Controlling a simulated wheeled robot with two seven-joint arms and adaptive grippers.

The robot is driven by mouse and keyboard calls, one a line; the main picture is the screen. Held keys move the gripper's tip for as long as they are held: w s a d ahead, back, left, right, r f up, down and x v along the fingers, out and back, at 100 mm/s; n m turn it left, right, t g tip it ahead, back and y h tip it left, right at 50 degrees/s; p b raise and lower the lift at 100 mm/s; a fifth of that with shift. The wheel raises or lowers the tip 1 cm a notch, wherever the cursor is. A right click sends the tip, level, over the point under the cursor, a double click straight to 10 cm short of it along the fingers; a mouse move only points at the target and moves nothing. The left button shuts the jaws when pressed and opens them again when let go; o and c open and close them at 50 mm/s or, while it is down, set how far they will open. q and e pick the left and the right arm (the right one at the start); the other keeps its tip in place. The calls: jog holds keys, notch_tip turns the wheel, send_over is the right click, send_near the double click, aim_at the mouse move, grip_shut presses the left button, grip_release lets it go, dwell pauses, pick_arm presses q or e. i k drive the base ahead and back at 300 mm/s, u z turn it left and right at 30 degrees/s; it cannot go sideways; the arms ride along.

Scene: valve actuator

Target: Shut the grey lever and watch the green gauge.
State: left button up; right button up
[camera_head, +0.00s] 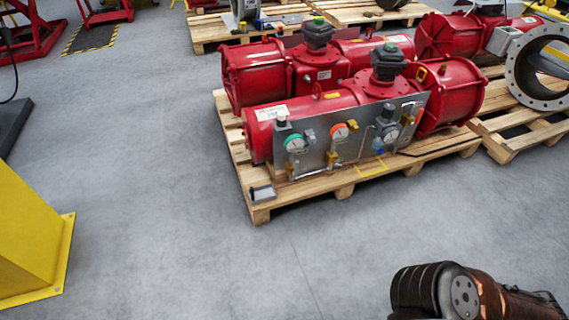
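The green gauge (295,144) is a small round dial with a green rim on the left part of a grey metal panel (318,155). The panel is fixed to the front of a red valve actuator (330,104) on a wooden pallet. A small grey fitting (309,136) sits just right of the green gauge; I cannot tell whether it is the grey lever or how it is set. The dial reading is too small to tell. Part of my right arm shows at the bottom right, far from the panel, with no fingers visible. My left gripper is out of view.
An orange-red gauge (340,131) and a dark-bodied gauge (389,136) share the panel with brass fittings. A small grey tray (262,193) lies on the pallet corner (260,215). A yellow block (28,240) stands at left. The grey floor before the pallet is clear.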

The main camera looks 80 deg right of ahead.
aim_at(296, 170)
jog(key=z, duration=0.35)
jog(key=i, duration=0.8)
jog(key=z, duration=0.6)
